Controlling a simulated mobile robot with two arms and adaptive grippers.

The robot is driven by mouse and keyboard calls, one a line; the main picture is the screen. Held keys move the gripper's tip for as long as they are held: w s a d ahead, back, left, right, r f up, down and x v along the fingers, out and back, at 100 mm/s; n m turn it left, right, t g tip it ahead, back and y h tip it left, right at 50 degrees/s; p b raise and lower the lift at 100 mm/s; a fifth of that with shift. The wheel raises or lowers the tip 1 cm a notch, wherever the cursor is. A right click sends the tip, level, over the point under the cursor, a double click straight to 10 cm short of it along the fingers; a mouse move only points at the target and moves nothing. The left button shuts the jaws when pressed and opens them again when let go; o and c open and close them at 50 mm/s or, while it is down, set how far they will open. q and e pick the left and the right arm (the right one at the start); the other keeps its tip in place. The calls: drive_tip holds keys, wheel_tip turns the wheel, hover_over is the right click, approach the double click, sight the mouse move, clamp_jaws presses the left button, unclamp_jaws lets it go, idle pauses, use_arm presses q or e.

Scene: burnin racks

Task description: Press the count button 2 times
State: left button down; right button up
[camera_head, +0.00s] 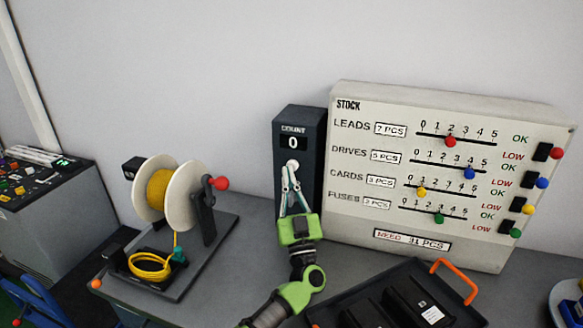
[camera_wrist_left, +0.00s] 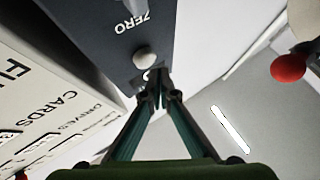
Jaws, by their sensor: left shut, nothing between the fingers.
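The dark count box (camera_head: 314,135) stands upright against the wall, and its display (camera_head: 293,143) reads 0 under the label COUNT. A round white button (camera_head: 292,164) shows below the display. My left gripper (camera_head: 289,180) is shut and empty, with its fingertips in front of the box, close to this button. In the left wrist view, a white round knob (camera_wrist_left: 145,58) sits by the word ZERO, just beyond my fingertips (camera_wrist_left: 156,82). A second small pale part shows partly hidden behind the tips. I cannot tell whether the tips touch anything. My right gripper is out of view.
The white STOCK board (camera_head: 455,170) with coloured sliders stands close on the right of the box. A cable reel (camera_head: 190,190) with a red knob is at the left. A black tray (camera_head: 400,275) with an orange handle is at the front right.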

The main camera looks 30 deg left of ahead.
use_arm(q)
drive_tip(key=shift+w, duration=0.2)
drive_tip(key=shift+w, duration=0.25)
drive_tip(key=shift+w+a+b, duration=0.2)
drive_tip(key=shift+w+b, duration=0.2)
drive_tip(key=shift+w, duration=0.05)
idle(0.7)
drive_tip(key=shift+s, duration=0.1)
drive_tip(key=shift+s+d+p, duration=0.2)
drive_tip(key=shift+s+p, duration=0.55)
drive_tip(key=shift+s, duration=0.05)
